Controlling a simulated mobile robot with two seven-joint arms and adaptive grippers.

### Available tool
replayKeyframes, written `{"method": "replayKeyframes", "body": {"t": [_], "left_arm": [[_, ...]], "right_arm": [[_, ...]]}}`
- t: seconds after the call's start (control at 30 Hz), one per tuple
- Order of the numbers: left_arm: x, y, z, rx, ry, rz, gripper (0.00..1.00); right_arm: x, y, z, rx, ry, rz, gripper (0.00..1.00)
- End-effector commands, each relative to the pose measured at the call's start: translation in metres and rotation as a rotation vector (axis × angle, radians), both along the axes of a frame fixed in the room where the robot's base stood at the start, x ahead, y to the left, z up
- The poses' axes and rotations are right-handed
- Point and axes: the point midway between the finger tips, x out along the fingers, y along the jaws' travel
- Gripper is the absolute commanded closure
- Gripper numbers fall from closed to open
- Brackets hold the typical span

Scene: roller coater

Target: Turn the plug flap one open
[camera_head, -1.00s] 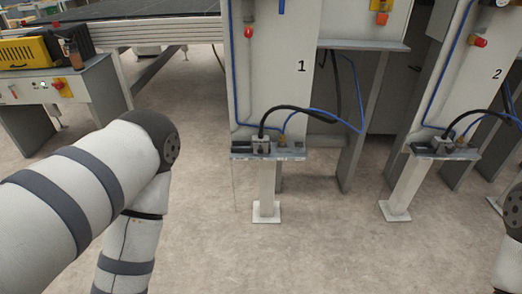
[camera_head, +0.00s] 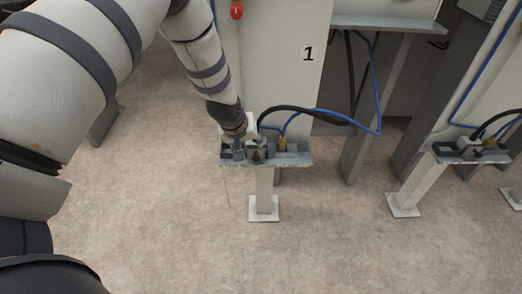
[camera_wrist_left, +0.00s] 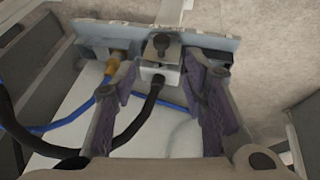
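Station 1 has a metal shelf (camera_head: 295,160) on a post, which also shows in the left wrist view (camera_wrist_left: 215,42). A pale socket block with a black cable (camera_wrist_left: 158,76) sits on it, with a dark grey flap-like piece (camera_wrist_left: 161,46) beside it. I cannot tell clearly whether this flap is open or shut. My left gripper (camera_head: 240,148) is at the shelf's left part and partly hides the socket. In the left wrist view its two purple-padded fingers (camera_wrist_left: 160,82) are spread, one on each side of the socket, with a gap. My right gripper is out of view.
A brass fitting with a blue hose (camera_head: 282,145) is right of the socket on the same shelf. Black and blue lines loop off to the right. Station 2's similar shelf (camera_head: 445,155) stands at the right. The floor in front is clear.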

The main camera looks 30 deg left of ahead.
Motion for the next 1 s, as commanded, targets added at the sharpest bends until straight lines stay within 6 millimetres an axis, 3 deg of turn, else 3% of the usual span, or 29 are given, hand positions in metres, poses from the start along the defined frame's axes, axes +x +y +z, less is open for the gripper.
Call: {"method": "replayKeyframes", "body": {"t": [0.03,0.1,0.3,0.7,0.87,1.0], "left_arm": [[0.001,0.001,-0.026,0.001,0.021,0.000,0.60],[0.008,0.002,-0.044,0.001,0.021,0.000,0.60],[0.027,0.003,-0.078,0.000,0.015,-0.001,0.60],[0.035,0.004,-0.083,0.001,0.006,-0.002,0.60],[0.035,0.004,-0.083,0.001,0.006,-0.002,0.97],[0.035,0.004,-0.083,0.001,0.006,-0.002,1.00]], "right_arm": [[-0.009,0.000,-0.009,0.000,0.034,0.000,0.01],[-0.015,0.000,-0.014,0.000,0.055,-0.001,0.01],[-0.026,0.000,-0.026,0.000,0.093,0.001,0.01],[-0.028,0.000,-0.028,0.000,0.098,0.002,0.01],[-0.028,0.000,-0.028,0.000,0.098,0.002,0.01],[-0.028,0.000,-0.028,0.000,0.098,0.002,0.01]]}}
